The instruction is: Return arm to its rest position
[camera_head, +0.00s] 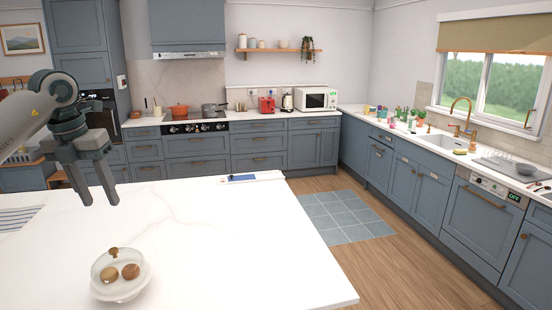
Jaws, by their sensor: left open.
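My left arm (35,113) comes in from the left edge, raised over the white island. Its gripper (100,199) points down with its two fingers apart and nothing between them. It hangs above the island top, clear of the things on it. My right gripper is out of the picture.
The white island top (220,235) fills the foreground. A glass-domed dish (120,275) with brown round items stands near its front. A blue item (242,178) lies at the far edge, and a striped cloth (18,217) at the left. The middle is clear.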

